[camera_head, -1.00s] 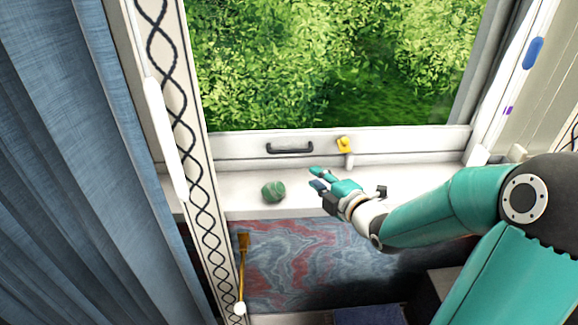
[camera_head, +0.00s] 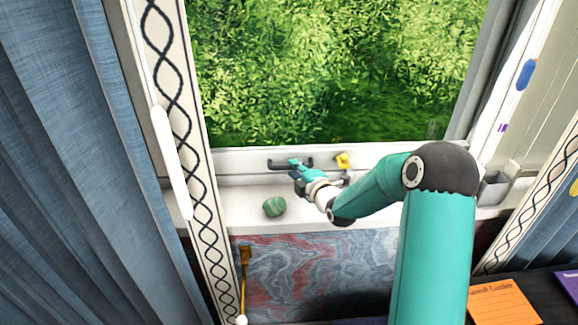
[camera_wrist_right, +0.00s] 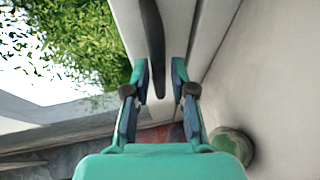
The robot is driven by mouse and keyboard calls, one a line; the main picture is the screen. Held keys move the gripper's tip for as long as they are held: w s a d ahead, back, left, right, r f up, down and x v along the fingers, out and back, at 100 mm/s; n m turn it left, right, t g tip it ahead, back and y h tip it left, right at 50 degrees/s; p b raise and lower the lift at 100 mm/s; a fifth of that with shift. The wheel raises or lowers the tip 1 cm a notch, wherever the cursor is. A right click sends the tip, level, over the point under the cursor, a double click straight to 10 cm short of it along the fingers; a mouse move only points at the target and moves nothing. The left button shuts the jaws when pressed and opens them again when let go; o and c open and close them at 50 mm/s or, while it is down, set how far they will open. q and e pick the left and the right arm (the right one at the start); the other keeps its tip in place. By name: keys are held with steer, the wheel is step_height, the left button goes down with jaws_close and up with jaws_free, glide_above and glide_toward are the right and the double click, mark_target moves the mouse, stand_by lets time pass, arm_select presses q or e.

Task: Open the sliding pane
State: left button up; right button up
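The sliding pane (camera_head: 235,162) is a white-framed window, with green foliage behind its glass. Its dark bar handle (camera_head: 275,164) sits on the bottom rail and is partly hidden by my right gripper (camera_head: 293,167). In the right wrist view the dark handle (camera_wrist_right: 153,45) runs lengthwise between the two fingers of my open right gripper (camera_wrist_right: 160,65). I see gaps on both sides of it, and no clear contact. A yellow latch (camera_head: 343,160) is on the rail to the right of the handle. My left gripper is not in view.
A round green stone-like object (camera_head: 274,207) lies on the white sill (camera_head: 240,200), below the handle; it also shows in the right wrist view (camera_wrist_right: 232,145). A patterned post (camera_head: 180,130) and blue curtain (camera_head: 55,180) stand at left. An orange booklet (camera_head: 503,303) lies at lower right.

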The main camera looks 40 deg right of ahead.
steer(key=shift+x, duration=0.9)
steer(key=shift+c, duration=0.2)
jaws_close()
steer(key=shift+f, duration=0.1)
